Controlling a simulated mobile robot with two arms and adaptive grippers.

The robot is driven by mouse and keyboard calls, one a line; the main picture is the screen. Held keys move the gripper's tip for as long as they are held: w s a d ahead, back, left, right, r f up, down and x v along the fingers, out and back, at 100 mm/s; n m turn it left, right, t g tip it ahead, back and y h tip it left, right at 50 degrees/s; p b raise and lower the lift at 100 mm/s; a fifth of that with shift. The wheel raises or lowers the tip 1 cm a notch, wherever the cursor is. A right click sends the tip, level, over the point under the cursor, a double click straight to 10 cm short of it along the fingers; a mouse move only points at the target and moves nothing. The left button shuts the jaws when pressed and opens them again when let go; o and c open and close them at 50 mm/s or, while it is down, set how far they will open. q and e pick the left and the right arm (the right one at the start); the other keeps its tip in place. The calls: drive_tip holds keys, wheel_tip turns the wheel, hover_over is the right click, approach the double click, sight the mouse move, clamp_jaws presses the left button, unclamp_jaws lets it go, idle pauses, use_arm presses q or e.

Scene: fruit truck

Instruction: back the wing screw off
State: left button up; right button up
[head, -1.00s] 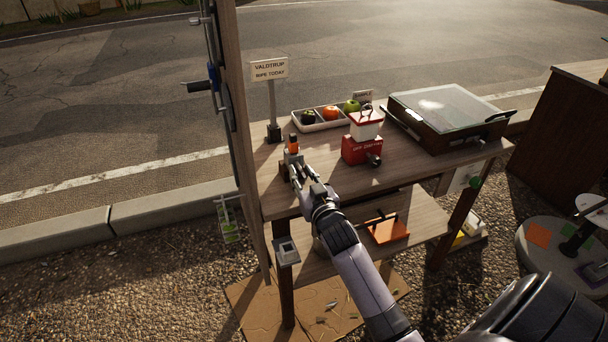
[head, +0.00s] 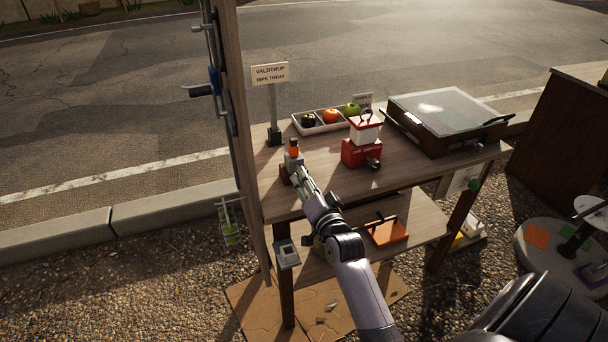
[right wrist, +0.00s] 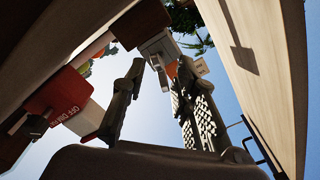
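A small grey clamp-like fixture (head: 293,160) with an orange top stands on a brown block at the near left of the table. It also shows at the upper middle of the right wrist view (right wrist: 158,46), with small metal parts hanging toward my fingers. I cannot tell for sure which part is the wing screw. My right gripper (head: 300,174) is close in front of this fixture, low over the table. In the right wrist view its two fingers (right wrist: 158,78) are apart, with a gap between them and nothing clearly held. My left gripper is not in view.
A red-and-white box device (head: 362,152) stands right of the gripper. Behind it are a fruit tray (head: 318,128) and a glass-topped case (head: 450,115). A wooden post (head: 238,110) rises at the table's left edge; a sign (head: 270,73) stands beside it.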

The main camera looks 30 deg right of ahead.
drive_tip(key=p+v, duration=0.1)
drive_tip(key=v, duration=0.3)
drive_tip(key=shift+s+p, duration=0.3)
drive_tip(key=shift+p, duration=0.05)
